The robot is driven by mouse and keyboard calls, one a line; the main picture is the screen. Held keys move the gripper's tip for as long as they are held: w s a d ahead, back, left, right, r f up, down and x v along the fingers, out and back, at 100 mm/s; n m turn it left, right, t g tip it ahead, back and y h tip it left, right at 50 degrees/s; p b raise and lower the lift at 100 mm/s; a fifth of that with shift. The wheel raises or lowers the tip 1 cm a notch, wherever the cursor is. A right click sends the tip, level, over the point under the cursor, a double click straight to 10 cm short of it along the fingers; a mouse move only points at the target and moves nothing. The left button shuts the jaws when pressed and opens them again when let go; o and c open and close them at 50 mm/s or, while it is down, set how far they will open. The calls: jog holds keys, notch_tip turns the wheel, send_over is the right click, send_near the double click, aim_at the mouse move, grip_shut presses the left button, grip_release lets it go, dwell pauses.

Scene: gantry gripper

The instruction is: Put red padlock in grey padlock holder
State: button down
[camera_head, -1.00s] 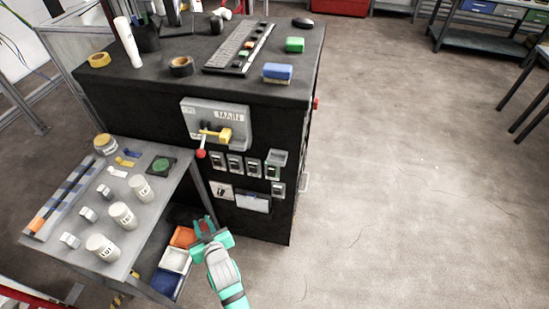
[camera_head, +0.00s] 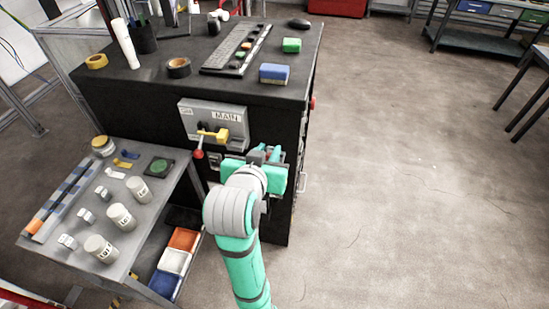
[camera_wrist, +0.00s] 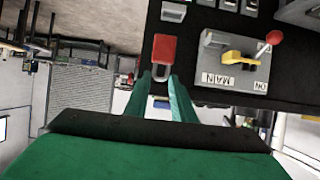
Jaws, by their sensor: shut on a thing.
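My gripper (camera_head: 265,156) is in front of the black cabinet's face, right of the MAIN switch. In the wrist view, its two green fingers (camera_wrist: 162,76) are shut on the red padlock (camera_wrist: 163,48), which sticks out beyond the fingertips. In the head view the padlock is mostly hidden by my gripper. A grey box-like holder (camera_wrist: 173,11) on the cabinet face shows just past the padlock in the wrist view, apart from it in the picture. It looks like the grey padlock holder. My gripper hides it in the head view.
The MAIN switch (camera_head: 214,122) with a yellow handle and red knob juts out left of my gripper. Several smaller grey units (camera_wrist: 228,4) sit in a row beside the holder. A side table (camera_head: 130,240) with jars stands at left. The floor at right is clear.

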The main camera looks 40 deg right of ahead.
jog(key=w+d+f, duration=0.9)
jog(key=w+f, duration=0.1)
jog(key=f, duration=0.3)
jog(key=shift+w+f, duration=0.1)
jog(key=c, duration=1.5)
grip_release()
